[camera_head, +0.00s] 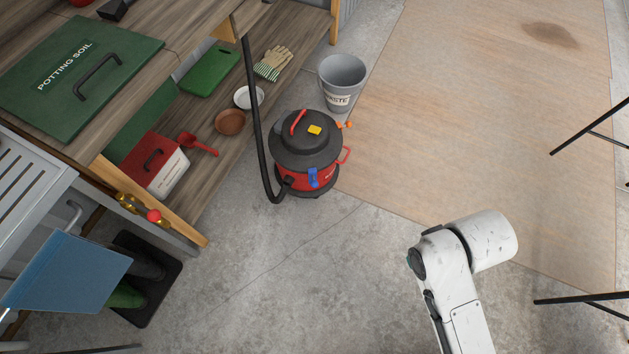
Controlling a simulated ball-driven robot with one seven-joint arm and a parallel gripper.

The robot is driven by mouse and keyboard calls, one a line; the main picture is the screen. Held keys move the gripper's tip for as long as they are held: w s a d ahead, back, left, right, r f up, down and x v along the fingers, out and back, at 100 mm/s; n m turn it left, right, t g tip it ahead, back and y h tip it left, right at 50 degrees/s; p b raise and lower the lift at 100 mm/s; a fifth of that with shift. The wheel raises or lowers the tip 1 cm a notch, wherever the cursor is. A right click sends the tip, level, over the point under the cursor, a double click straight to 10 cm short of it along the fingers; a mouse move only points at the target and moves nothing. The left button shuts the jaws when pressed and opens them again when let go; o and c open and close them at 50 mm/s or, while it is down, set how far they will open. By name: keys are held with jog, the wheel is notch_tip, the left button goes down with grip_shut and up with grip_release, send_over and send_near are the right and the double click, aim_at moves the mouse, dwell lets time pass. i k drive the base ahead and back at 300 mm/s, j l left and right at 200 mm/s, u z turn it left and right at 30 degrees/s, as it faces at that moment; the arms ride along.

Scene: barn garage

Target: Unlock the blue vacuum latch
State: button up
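A red and black shop vacuum (304,152) stands on the concrete floor near the middle of the view. Its blue latch (313,177) is on the front side, where the black lid meets the red drum. I cannot tell from here whether the latch is locked. The lid has a red handle and a yellow part on top, and orange parts show at its right side. A black hose runs from its lower left up past the bench. My white arm is at the lower right, apart from the vacuum. My gripper is not visible.
A grey waste bucket (342,82) stands behind the vacuum. A wooden bench (190,35) with a lower shelf fills the left. Black metal legs (590,135) stand at the right edge. The concrete floor (290,270) before the vacuum is clear.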

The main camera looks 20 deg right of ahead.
aim_at(313, 172)
jog(key=i+j+z, duration=0.1)
jog(key=i, duration=0.35)
jog(key=i+j+z, duration=0.1)
jog(key=i+j, duration=0.2)
jog(key=i, duration=0.15)
jog(key=i+j+z, duration=0.1)
jog(key=i+j, duration=0.2)
jog(key=i, duration=0.1)
